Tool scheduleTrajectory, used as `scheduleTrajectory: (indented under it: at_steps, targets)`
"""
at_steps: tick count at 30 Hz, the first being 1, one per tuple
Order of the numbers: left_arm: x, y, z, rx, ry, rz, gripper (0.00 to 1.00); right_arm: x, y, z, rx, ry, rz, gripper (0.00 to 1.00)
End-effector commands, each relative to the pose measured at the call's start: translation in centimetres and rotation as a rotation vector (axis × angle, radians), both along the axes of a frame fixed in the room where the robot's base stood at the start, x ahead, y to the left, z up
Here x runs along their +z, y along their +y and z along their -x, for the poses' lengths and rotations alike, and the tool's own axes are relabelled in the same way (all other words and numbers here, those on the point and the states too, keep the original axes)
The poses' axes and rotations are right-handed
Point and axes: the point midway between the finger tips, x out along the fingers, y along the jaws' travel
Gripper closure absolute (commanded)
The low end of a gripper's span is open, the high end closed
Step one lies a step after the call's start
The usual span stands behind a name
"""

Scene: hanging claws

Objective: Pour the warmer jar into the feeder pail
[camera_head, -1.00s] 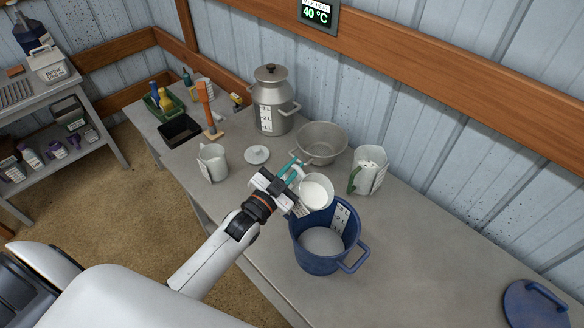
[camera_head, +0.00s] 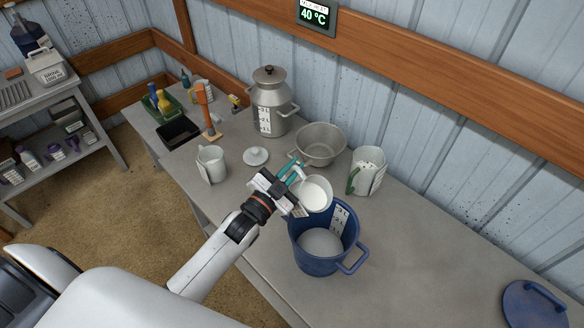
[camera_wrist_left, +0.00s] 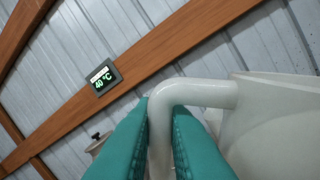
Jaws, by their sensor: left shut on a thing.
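My left gripper (camera_head: 292,178) with teal fingers is shut on the handle of a white jar (camera_head: 328,204). In the left wrist view the fingers (camera_wrist_left: 160,135) close on both sides of the curved white handle (camera_wrist_left: 200,93), and part of the jar (camera_wrist_left: 275,125) shows at right. The jar holds white liquid and is held tilted over the back left rim of the blue feeder pail (camera_head: 316,262). White liquid also lies in the pail. No stream between them can be made out. My right gripper is not in view.
A grey bowl (camera_head: 321,140), a pitcher with a green handle (camera_head: 367,172), a white jug (camera_head: 212,164), a small white lid (camera_head: 256,156) and a metal can (camera_head: 270,105) stand around on the bench. A wall display (camera_head: 317,14) reads 40 °C. The bench right of the pail is clear up to a blue lid (camera_head: 535,306).

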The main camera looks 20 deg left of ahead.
Motion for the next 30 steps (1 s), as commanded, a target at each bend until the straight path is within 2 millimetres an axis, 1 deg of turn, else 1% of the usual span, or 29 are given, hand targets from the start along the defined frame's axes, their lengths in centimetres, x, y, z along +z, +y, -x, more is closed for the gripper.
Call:
scheduleTrajectory:
  at_steps: [6,17,25,30]
  targets:
    - [0.58,-0.34,0.13,0.0,-0.029,-0.065,1.0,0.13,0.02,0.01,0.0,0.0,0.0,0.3]
    - [0.63,-0.4,0.15,0.0,-0.035,-0.077,1.0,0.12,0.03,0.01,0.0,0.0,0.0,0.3]
    - [1.08,-0.86,0.34,0.0,-0.067,-0.155,1.0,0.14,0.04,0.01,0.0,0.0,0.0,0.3]
    - [1.08,-0.89,0.35,0.0,-0.068,-0.161,1.0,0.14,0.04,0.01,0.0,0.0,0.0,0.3]
